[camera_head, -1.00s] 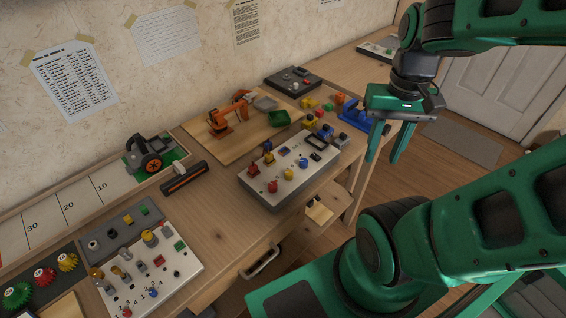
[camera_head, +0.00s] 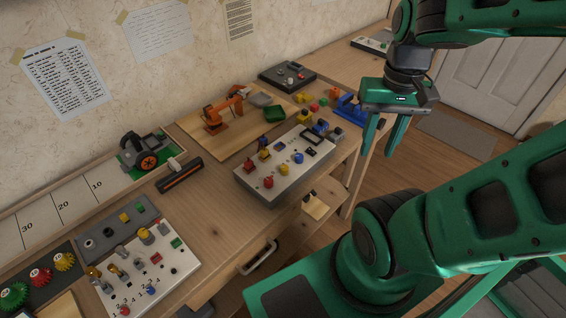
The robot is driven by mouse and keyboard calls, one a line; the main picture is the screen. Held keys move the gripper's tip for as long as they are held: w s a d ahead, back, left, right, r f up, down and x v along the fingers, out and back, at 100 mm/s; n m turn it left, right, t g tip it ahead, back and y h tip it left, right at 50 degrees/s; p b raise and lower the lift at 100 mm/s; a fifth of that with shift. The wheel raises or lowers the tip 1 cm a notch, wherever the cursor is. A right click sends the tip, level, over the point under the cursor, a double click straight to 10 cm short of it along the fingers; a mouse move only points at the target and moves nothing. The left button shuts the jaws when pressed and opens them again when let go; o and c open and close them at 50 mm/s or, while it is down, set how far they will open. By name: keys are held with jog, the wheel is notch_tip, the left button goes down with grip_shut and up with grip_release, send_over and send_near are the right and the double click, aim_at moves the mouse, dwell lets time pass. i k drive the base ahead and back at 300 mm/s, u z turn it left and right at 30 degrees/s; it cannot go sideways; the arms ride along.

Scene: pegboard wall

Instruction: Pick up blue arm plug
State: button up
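I cannot tell for sure which piece is the blue arm plug. Blue pieces on the white control box (camera_head: 240,181) at the table's middle are a blue knob (camera_head: 298,158) on its front row and a small blue piece (camera_head: 264,142) on its back row. Another small blue piece (camera_head: 152,289) is on the white board (camera_head: 172,273) at lower left. My gripper (camera_head: 378,151) hangs at the upper right, fingers down, apart and empty. It is to the right of the control box, clear of it.
A blue holder (camera_head: 348,109) and small coloured blocks (camera_head: 304,99) lie behind the control box. A wheeled model (camera_head: 146,153) is farther left. Bare tabletop (camera_head: 215,215) lies left of the box.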

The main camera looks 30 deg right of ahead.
aim_at(264, 142)
jog(key=u, duration=1.95)
jog(key=k, duration=1.05)
jog(key=z, duration=0.9)
jog(key=i, duration=1)
